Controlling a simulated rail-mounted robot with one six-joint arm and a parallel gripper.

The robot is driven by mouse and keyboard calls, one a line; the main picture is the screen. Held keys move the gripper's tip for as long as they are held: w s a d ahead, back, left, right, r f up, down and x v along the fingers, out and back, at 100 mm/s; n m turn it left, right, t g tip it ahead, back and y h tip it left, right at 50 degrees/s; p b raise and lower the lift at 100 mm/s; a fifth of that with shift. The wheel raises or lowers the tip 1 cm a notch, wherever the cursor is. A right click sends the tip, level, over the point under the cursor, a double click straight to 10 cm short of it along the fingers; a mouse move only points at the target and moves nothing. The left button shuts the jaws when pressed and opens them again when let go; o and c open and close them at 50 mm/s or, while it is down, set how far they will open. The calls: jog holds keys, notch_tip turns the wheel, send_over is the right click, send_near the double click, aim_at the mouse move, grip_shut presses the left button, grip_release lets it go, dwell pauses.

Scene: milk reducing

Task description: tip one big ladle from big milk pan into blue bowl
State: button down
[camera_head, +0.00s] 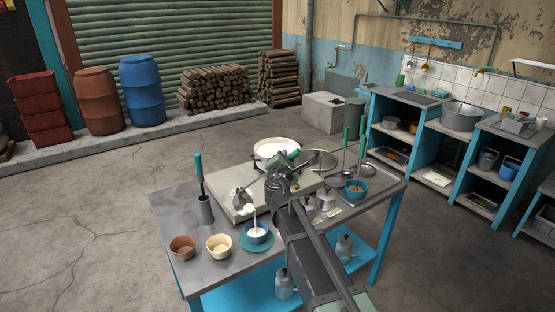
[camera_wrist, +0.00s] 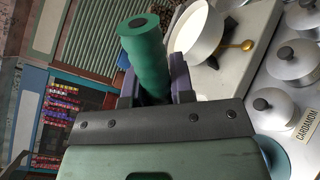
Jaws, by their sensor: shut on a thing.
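My gripper (camera_head: 281,183) is shut on the green handle (camera_wrist: 143,62) of a big ladle, whose handle stands between the two dark fingers in the wrist view. The ladle's grey metal bowl (camera_head: 241,199) is tilted at the left of my gripper in the head view. A white stream of milk (camera_head: 252,213) runs from it down into the blue bowl (camera_head: 257,238). The blue bowl sits on a teal saucer (camera_head: 246,247) and has milk in it. The big milk pan (camera_head: 266,147) stands behind my gripper with white milk inside; it also shows in the wrist view (camera_wrist: 204,47).
A cream bowl (camera_head: 218,248) and a brown bowl (camera_head: 183,250) stand left of the saucer. A grey holder (camera_head: 206,211) holds another green-handled tool. Lidded canisters (camera_wrist: 275,108) and a blue bowl with brown contents (camera_head: 355,192) stand at the right.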

jog(key=s+d+f+m+b, duration=0.1)
jog(key=d+f+m+b, duration=0.6)
jog(key=d+f+b, duration=0.2)
notch_tip(320, 180, down, 2)
jog(key=shift+s+f+b, duration=0.1)
jog(key=shift+s+b, duration=0.2)
jog(key=shift+b, duration=0.5)
